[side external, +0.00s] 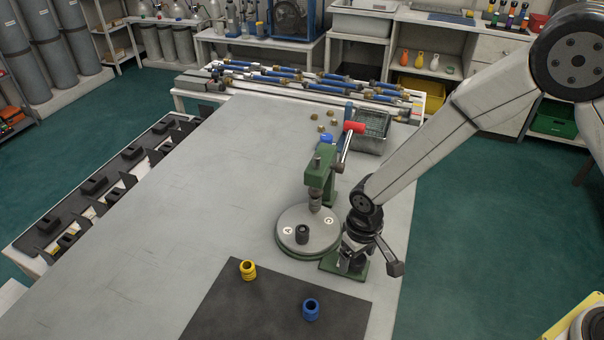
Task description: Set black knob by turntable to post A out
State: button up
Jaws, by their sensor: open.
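A round grey turntable (290,242) sits at the foot of a green press (318,178). White discs marked A (288,230) and C (328,220) show on its top. A black knob-like piece (302,234) stands upright on the turntable, just right of the A mark; any post under it is hidden. My gripper (374,262) is open, pointing down just right of the turntable, over the press's green base. It is apart from the black piece, and nothing shows clearly between its fingers.
A yellow ring-shaped knob (248,270) and a blue one (311,309) stand on a dark mat (245,312) in front. The press has a red-handled lever (354,127). Several brass pieces and a wire basket (372,130) lie behind. The bench's left side (190,190) is clear.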

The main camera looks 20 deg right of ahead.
jog(key=shift+r, duration=0.15)
jog(key=shift+r, duration=3.75)
jog(key=s+d+r+m+t, duration=0.1)
jog(key=s+d, duration=0.3)
jog(key=d, duration=0.5)
jog(key=s+d+r+m+t, duration=0.1)
jog(key=s+d+r, duration=0.3)
jog(key=d, duration=0.5)
jog(key=shift+s+d+r+t, duration=0.2)
jog(key=shift+s+t, duration=0.1)
jog(key=shift+s, duration=0.45)
